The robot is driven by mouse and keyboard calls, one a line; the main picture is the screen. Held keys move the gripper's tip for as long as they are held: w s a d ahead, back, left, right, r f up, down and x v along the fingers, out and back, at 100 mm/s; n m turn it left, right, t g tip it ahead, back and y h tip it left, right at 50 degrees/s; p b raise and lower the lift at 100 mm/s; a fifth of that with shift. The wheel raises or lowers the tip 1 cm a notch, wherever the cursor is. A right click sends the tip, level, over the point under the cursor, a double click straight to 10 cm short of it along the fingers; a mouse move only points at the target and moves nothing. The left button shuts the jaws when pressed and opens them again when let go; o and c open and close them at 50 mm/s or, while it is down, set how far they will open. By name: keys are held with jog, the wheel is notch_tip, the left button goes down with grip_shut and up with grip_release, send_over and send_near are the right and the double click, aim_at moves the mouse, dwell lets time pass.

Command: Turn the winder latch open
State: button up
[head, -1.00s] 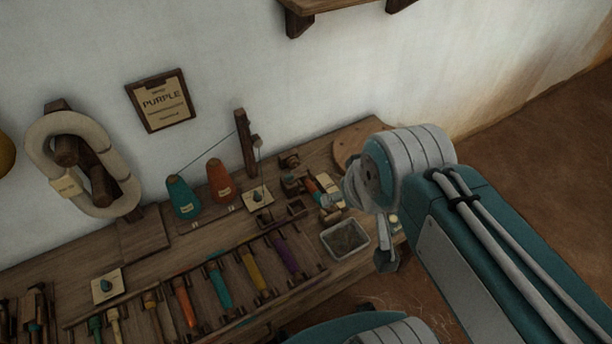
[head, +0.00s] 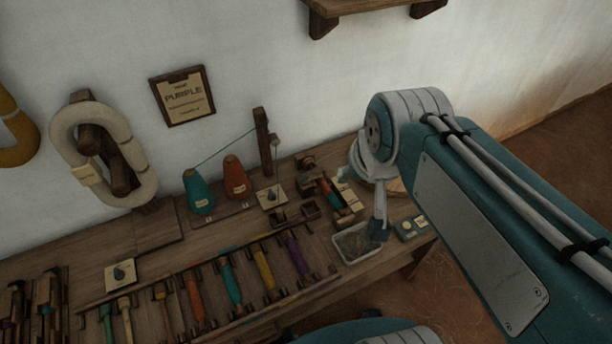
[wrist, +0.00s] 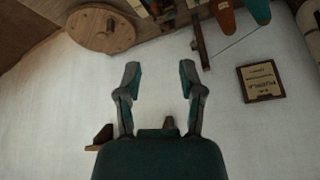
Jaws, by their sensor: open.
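The bobbin winder (head: 322,190), a dark wooden block mechanism with an orange and teal part, stands on the bench left of my arm. I cannot tell its latch apart from its other parts. A pale plate with a small dark teal knob (head: 272,196) lies left of it; a similar plate with a knob (head: 122,273) lies at the bench's left. My gripper (wrist: 159,72) is open and empty in the wrist view, with the wall behind it. In the head view my gripper (head: 378,222) hangs beside the tray's right end, apart from the winder.
The grey tray (head: 338,243) stands at the bench front, with a small teal box (head: 412,227) to its right. Teal (head: 198,190) and orange (head: 236,177) cones and a wooden post (head: 264,140) stand behind. A rack of coloured bobbins fills the front. A round wooden disc (wrist: 100,29) shows in the wrist view.

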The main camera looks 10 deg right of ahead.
jog(key=w+f+m+g, duration=0.2)
jog(key=w+m, duration=0.2)
jog(key=w, duration=0.8)
jog(key=m+g, duration=0.3)
jog(key=m, duration=0.6)
send_over(304, 176)
notch_tip(304, 176, down, 26)
notch_tip(304, 176, down, 10)
jog(key=shift+f, duration=0.1)
grip_shut()
